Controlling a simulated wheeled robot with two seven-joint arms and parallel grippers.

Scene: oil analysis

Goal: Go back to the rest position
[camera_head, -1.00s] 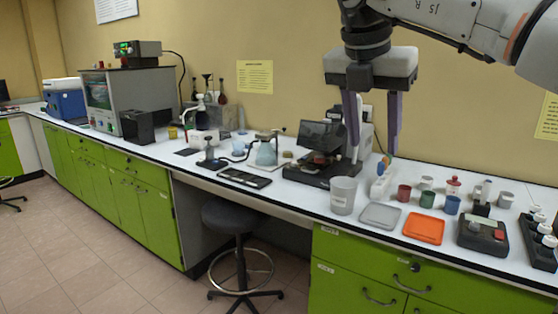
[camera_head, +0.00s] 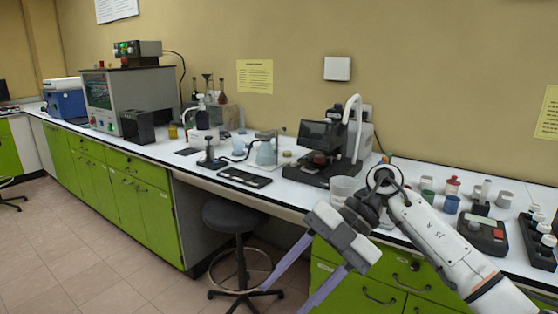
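My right gripper (camera_head: 285,299) hangs in front of the bench's front edge, near the lower middle of the head view, beside the green drawers. Its two purple fingers point down and to the left, stand well apart, and hold nothing between them. My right arm comes in from the lower right and covers part of the bench front and the worktop behind it. My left gripper is not in view.
The white worktop (camera_head: 405,172) carries an analyser with a screen (camera_head: 322,134), a grey cup (camera_head: 343,188), a blue cup (camera_head: 451,204), a red-buttoned device (camera_head: 484,234) and a rack of white-capped bottles (camera_head: 541,240). A dark stool (camera_head: 236,216) stands left of the gripper.

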